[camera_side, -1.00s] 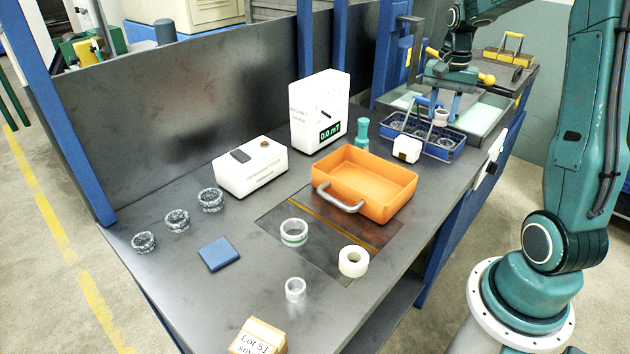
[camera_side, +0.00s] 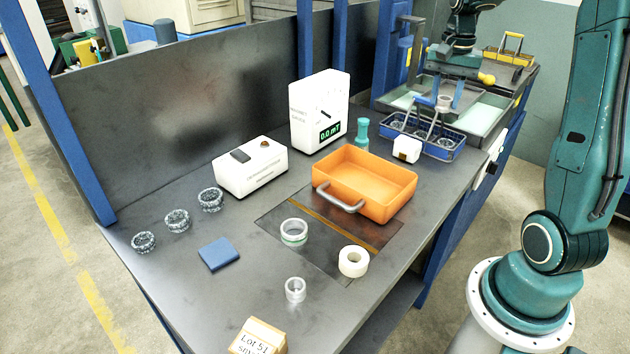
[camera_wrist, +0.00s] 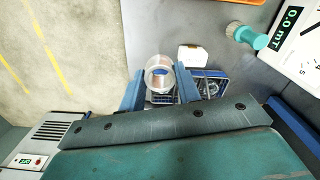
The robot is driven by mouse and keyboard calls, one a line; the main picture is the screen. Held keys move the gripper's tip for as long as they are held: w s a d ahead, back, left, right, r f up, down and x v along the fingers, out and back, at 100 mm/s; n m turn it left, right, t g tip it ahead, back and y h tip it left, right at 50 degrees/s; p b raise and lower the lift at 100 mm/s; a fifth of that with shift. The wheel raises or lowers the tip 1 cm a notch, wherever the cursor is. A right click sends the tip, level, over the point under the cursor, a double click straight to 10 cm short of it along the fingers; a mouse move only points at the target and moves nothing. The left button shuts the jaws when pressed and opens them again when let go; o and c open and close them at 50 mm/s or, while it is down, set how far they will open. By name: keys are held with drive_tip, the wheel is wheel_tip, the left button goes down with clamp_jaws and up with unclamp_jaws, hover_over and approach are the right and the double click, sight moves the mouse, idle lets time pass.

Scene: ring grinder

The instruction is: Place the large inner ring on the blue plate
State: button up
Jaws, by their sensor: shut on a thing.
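My gripper (camera_side: 443,98) is at the back right of the side view, above a blue wire basket (camera_side: 452,143). It is shut on a pale metallic ring (camera_wrist: 160,62), which shows between the two blue fingers in the wrist view. I cannot tell its size class for sure. The held ring also shows in the side view (camera_side: 444,101), clear of the basket. More rings appear inside the basket, partly hidden by its wires. The blue plate (camera_side: 217,254) lies flat and empty at the front left of the bench, far from my gripper.
An orange bin (camera_side: 365,182) with a handle, a white gauge (camera_side: 320,112), a white box (camera_side: 250,168) and a teal-handled tool (camera_side: 362,133) stand between basket and plate. Several dark rings (camera_side: 177,220), a green-banded ring (camera_side: 294,232), tape-like roll (camera_side: 353,261) and small ring (camera_side: 295,290) surround the plate.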

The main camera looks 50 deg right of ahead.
drive_tip(key=w+a+n, duration=0.5)
drive_tip(key=w+a, duration=0.5)
drive_tip(key=w, duration=0.2)
drive_tip(key=r+n, duration=0.2)
drive_tip(key=n, duration=0.9)
hover_over(218, 252)
drive_tip(key=shift+f, duration=0.25)
drive_tip(key=shift+f, duration=0.1)
wheel_tip(218, 252, down, 16)
drive_tip(key=shift+r, duration=0.2)
drive_tip(key=shift+f, duration=0.1)
drive_tip(key=shift+f, duration=2)
drive_tip(key=shift+f, duration=0.15)
